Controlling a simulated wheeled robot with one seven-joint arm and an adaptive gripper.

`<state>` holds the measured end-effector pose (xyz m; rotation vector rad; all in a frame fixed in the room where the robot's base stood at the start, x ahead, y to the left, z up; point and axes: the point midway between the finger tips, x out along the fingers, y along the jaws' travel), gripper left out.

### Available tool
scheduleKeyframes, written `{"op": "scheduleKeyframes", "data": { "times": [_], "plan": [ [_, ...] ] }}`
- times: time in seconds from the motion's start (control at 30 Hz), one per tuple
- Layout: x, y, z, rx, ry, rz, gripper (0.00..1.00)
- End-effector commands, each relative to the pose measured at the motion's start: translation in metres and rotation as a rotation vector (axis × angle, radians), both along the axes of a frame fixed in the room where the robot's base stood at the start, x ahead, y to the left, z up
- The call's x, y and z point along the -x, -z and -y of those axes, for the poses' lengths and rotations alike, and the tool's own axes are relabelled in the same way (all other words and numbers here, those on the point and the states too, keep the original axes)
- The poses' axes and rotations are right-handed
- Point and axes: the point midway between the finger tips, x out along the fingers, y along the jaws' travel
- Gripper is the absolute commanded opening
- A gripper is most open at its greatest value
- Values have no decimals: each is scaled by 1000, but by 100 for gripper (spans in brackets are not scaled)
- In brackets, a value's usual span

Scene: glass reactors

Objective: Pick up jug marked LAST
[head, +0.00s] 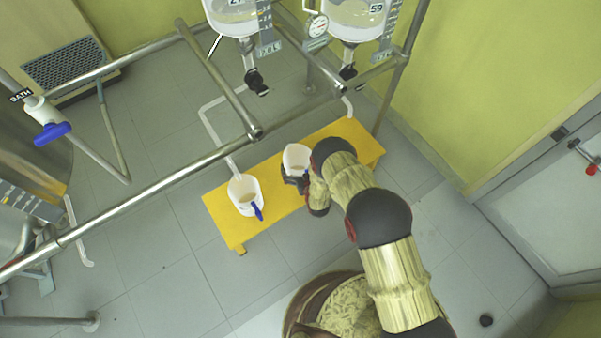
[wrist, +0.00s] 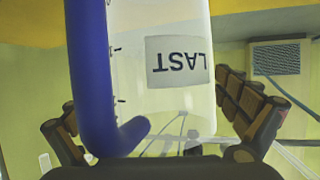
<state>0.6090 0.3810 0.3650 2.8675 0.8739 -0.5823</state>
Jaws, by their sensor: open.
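The jug marked LAST (wrist: 170,35) fills the middle of the wrist view, its label upside down there. It is pale and translucent with a blue handle (wrist: 90,80) facing my gripper. In the head view the pale jug near my gripper (head: 297,155) stands upright on the yellow bench. My gripper (head: 294,180) is at its near side. In the wrist view the open fingers of my gripper (wrist: 150,100) lie on either side of the handle and jug, with visible gaps. The jug's lower part is partly hidden in the head view by my gripper.
A second white jug (head: 243,190) with a blue handle stands left on the yellow bench (head: 275,200). Metal rails (head: 165,192) cross above. Two glass reactors (head: 355,15) with bottom valves hang behind the bench.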

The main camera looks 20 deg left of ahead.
Motion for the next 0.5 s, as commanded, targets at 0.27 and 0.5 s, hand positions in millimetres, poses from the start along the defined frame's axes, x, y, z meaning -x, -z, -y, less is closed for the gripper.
{"op": "scheduleKeyframes", "data": {
  "times": [0.27, 0.5],
  "plan": [
    [0, -1, 0, 0, 0, 0, 88],
    [0, 0, 0, 0, 0, 0, 74]
  ]
}}
